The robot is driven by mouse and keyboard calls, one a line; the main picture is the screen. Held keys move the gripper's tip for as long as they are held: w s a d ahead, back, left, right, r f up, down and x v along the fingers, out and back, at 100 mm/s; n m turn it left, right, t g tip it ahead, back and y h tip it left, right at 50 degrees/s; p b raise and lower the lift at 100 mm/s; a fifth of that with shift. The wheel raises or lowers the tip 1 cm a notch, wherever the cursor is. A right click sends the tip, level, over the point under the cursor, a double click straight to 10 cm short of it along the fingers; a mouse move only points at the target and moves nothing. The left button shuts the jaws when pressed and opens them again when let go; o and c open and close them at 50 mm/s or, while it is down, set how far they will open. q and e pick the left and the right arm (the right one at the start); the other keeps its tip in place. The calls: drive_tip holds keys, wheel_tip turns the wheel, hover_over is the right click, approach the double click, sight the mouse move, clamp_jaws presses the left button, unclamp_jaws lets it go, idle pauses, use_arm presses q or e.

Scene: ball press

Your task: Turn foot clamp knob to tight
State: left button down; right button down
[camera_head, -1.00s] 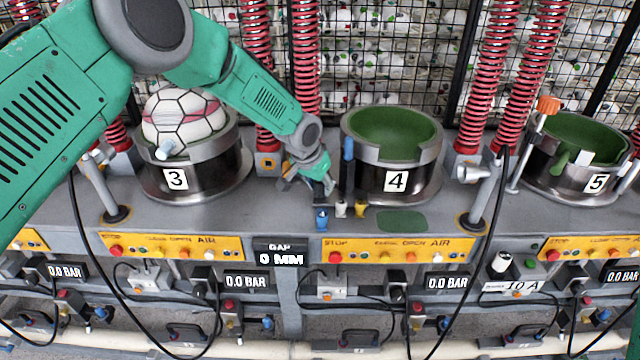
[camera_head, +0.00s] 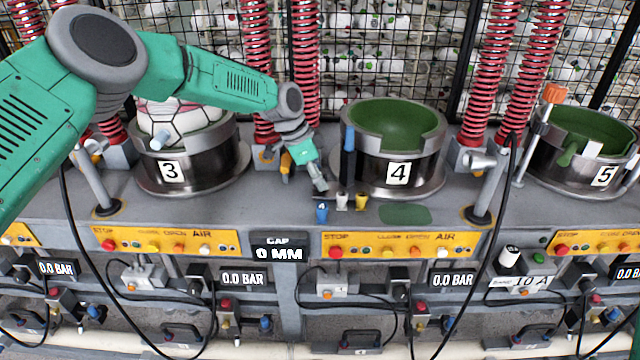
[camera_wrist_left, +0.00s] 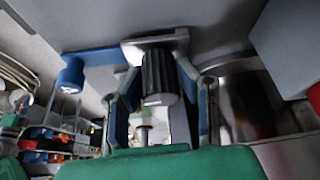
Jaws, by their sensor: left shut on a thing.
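My left gripper (camera_head: 319,186) reaches down to the bench between station 3 and station 4. In the left wrist view, a dark ribbed knob (camera_wrist_left: 158,76) with a pale mark at its end sits between the two fingers of the left gripper (camera_wrist_left: 160,108). The fingers are shut on it from both sides. The knob hangs from a grey bracket (camera_wrist_left: 155,40). In the head view the gripper mostly hides the knob. My right gripper is not in view.
A blue tag (camera_head: 321,212), a white piece (camera_head: 342,202) and a yellow piece (camera_head: 361,202) stand close by. The blue lever (camera_head: 348,152) and station 4's green-lined cup (camera_head: 397,128) are to the right. A ball (camera_head: 185,122) sits in station 3.

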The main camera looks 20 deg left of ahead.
use_arm(q)
drive_tip(key=shift+f+m+g+b, duration=0.3)
drive_tip(key=shift+m, duration=0.3)
drive_tip(key=shift+s, duration=0.1)
drive_tip(key=c, duration=1.2)
unclamp_jaws()
drive_tip(key=shift+w, duration=0.25)
drive_tip(key=shift+a+r, duration=0.25)
drive_tip(key=shift+r, duration=0.3)
drive_tip(key=v, duration=1)
drive_tip(key=shift+a+r, duration=0.3)
